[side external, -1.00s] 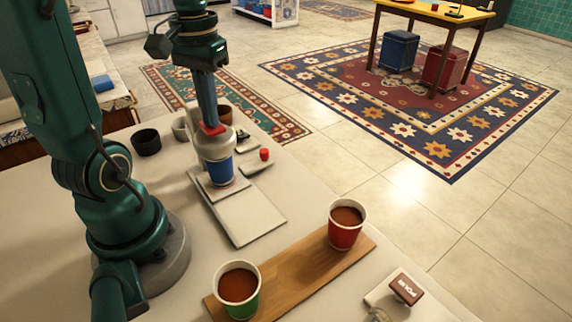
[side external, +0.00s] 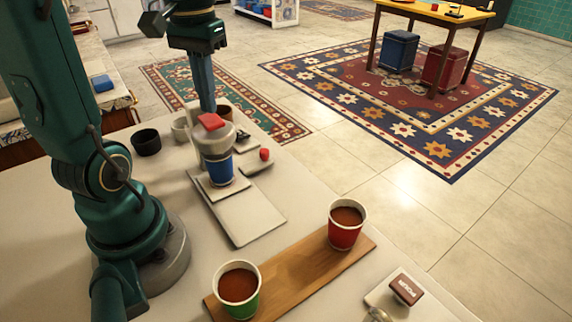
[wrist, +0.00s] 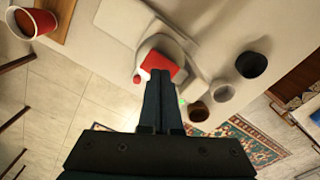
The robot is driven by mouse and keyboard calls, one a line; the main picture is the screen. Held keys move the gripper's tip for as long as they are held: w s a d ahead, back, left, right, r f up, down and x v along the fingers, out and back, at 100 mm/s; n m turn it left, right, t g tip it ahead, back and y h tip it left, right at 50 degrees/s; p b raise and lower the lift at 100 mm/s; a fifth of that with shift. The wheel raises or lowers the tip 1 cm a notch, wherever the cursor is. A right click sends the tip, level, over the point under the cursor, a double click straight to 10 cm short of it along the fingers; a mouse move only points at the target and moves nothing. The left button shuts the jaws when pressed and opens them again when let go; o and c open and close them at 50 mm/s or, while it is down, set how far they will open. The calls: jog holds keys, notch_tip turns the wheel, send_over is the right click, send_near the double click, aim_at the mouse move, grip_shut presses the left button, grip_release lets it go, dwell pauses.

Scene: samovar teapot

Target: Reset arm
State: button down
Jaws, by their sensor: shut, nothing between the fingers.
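My gripper (side external: 207,108) points down with its fingers together and empty. Its tips are beside and just behind the red top (side external: 212,121) of a grey rounded dispenser (side external: 214,141); I cannot tell whether they touch. In the wrist view my fingertips (wrist: 160,74) overlap the edge of the red top (wrist: 158,62). A blue cup (side external: 220,172) stands upright beneath the dispenser on a pale plate; its mouth is hidden. A red cup (side external: 345,236) and a green cup (side external: 242,302), both filled with brown liquid, stand on a wooden board (side external: 300,270).
A black cup (side external: 146,143), a grey cup (side external: 181,130) and a brown pot (side external: 224,115) stand behind the dispenser. A small red knob (side external: 265,154) is on a plate to its right. A brown "POUR" block (side external: 406,290) lies front right. The air above the table's middle is clear.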

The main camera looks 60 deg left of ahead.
jog(key=shift+r, duration=1.15)
jog(key=shift+d, duration=0.1)
jog(key=s+d+f+m+t, duration=0.1)
jog(key=d+f+m+t, duration=0.1)
jog(key=d, duration=0.4)
jog(key=s+d+f+m+t, duration=0.1)
jog(key=d+f+m+t, duration=0.1)
jog(key=d, duration=0.4)
jog(key=shift+s+d+m+t, duration=0.35)
jog(key=shift+m+t, duration=0.45)
jog(key=shift+m, duration=0.2)
jog(key=shift+a, duration=0.1)
